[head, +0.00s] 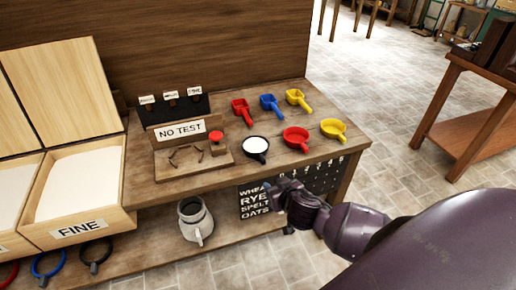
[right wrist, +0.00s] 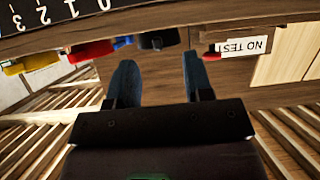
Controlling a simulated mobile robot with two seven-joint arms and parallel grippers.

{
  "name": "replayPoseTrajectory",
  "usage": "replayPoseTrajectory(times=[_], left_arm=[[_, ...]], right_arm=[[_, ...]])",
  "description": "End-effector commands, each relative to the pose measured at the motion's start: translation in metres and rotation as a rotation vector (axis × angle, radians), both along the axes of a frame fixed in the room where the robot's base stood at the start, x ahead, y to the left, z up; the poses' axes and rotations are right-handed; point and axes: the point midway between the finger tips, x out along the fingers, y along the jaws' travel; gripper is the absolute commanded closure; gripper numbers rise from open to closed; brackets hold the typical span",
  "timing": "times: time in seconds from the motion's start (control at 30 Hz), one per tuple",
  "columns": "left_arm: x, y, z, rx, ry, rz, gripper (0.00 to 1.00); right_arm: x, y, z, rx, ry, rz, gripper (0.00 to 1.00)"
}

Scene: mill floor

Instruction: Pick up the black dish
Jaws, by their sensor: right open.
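The black dish (head: 265,158) is a small round scoop with white contents, standing near the front edge of the wooden bench. It also shows in the right wrist view (right wrist: 157,40), beyond my fingertips. My right gripper (head: 277,192) is in front of the bench, below and slightly right of the dish, apart from it. In the right wrist view its two blue-grey fingers (right wrist: 159,62) are spread with nothing between them. My left gripper is in neither view.
A red dish (head: 296,139) and a yellow dish (head: 333,129) stand right of the black one. Smaller red, blue and yellow scoops (head: 298,101) stand behind. A "NO TEST" stand (head: 182,134) is close on the left. A pitcher (head: 195,221) sits on the lower shelf.

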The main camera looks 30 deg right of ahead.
Motion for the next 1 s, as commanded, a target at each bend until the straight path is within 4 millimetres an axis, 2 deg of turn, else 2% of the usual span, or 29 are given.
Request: replayPoseTrajectory(times=[0.03, 0.1, 0.23, 0.53, 0.87, 1.0], left_arm=[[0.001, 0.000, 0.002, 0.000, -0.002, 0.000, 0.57], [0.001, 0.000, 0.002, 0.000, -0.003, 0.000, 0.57], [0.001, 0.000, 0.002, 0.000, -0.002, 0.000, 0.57], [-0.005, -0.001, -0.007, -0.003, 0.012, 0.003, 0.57], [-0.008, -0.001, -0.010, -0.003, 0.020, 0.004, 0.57], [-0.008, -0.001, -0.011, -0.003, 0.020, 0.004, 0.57]], right_arm=[[0.010, -0.006, 0.010, -0.006, -0.024, -0.016, 0.53], [0.018, -0.012, 0.019, -0.002, -0.049, -0.037, 0.53], [0.028, -0.017, 0.025, 0.001, -0.074, -0.057, 0.53], [0.064, -0.026, 0.010, 0.004, -0.075, -0.061, 0.53], [0.083, -0.031, 0.005, 0.003, -0.075, -0.059, 0.53], [0.098, -0.036, 0.002, 0.002, -0.076, -0.059, 0.53]])
